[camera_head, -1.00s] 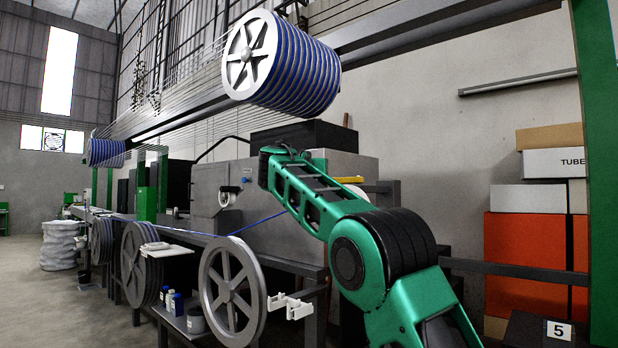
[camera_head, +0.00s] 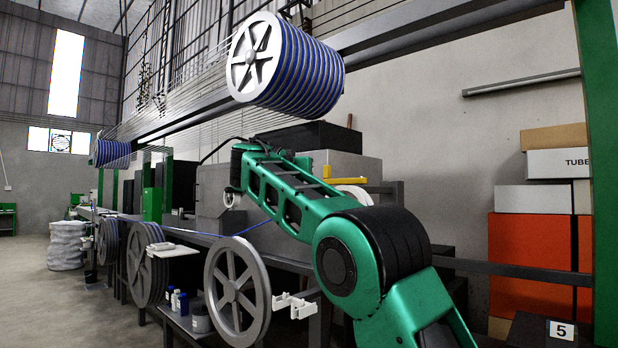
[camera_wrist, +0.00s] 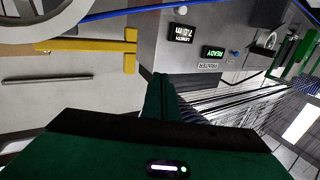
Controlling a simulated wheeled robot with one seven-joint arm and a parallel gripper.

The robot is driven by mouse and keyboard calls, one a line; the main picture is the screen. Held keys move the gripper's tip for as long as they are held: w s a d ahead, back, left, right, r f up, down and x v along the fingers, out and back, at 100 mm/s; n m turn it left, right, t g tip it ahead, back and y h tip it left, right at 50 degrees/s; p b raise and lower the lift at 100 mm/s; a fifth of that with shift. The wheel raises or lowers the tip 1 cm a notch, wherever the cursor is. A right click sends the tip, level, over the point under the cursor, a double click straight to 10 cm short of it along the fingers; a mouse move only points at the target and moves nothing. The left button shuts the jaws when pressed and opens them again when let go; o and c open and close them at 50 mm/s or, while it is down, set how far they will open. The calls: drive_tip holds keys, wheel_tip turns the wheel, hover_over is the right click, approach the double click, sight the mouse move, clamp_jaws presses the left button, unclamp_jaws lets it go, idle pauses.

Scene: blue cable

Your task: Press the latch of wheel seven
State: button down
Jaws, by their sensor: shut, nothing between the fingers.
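My gripper (camera_wrist: 160,96) is shut and empty in the wrist view, its green fingers together in front of a grey machine. In the head view the dark end of my arm hangs before the same machine, and the fingertips are hard to make out. A grey spoked wheel (camera_head: 236,290) stands low in front of the bench, with a white bracket (camera_head: 293,305) at its right. A yellow bar (camera_head: 345,172) is by a pale wheel (camera_head: 353,196), partly behind my arm. The wrist view also shows the yellow bar (camera_wrist: 95,46) and part of a wheel. I cannot tell which is wheel seven.
A blue cable (camera_wrist: 120,12) crosses the wrist view. Dark wheels (camera_head: 147,268) stand along the bench at left. A large blue cable drum (camera_head: 290,65) hangs above. Floor at left is open.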

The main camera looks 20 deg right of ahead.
drive_tip(key=s+a, duration=0.3)
drive_tip(key=a, duration=0.2)
drive_tip(key=shift+a, duration=0.1)
idle(0.4)
